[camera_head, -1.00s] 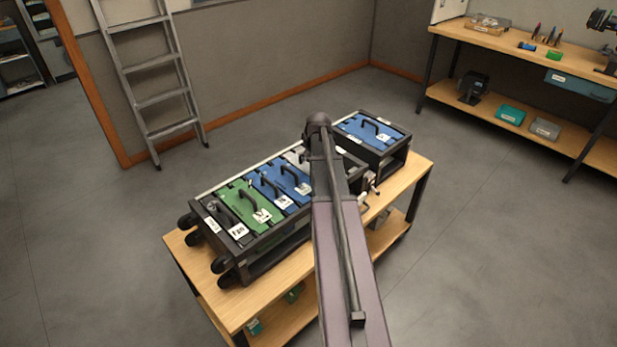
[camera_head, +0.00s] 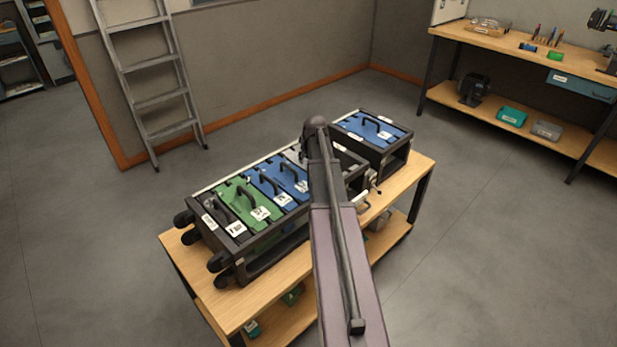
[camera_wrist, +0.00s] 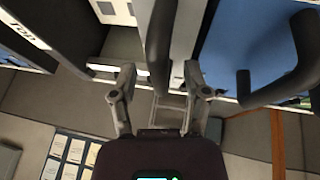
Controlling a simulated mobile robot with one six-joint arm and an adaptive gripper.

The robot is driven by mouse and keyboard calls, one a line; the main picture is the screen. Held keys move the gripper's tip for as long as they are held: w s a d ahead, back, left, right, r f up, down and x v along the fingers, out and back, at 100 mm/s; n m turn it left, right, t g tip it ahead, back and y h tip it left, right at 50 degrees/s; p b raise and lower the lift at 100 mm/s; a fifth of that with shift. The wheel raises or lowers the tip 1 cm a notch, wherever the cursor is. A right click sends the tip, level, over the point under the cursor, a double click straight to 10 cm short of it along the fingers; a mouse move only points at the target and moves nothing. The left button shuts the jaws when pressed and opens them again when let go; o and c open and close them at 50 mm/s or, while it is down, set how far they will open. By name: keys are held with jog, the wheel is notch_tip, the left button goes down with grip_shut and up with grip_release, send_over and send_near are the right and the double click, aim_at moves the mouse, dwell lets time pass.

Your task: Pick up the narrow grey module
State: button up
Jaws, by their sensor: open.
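A narrow light grey module (camera_head: 293,154) sits in the black rack beside the blue modules, mostly hidden behind my arm in the head view. In the wrist view a pale grey panel (camera_wrist: 184,32), which looks like this module, shows behind a dark upright handle (camera_wrist: 160,45). My gripper (camera_wrist: 158,72) is open, with one finger on each side of the handle's lower end. I cannot tell whether either finger touches it. My gripper is hidden in the head view.
The black rack (camera_head: 262,271) on the wooden table (camera_head: 240,308) also holds green (camera_head: 243,204) and blue (camera_head: 287,178) modules with handles. A smaller case with a blue module (camera_head: 372,131) stands at the far end. A blue module (camera_wrist: 240,45) lies close right of my gripper.

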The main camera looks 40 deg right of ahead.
jog(key=shift+w+f, duration=0.1)
jog(key=shift+f, duration=0.1)
dwell(0.5)
grip_shut()
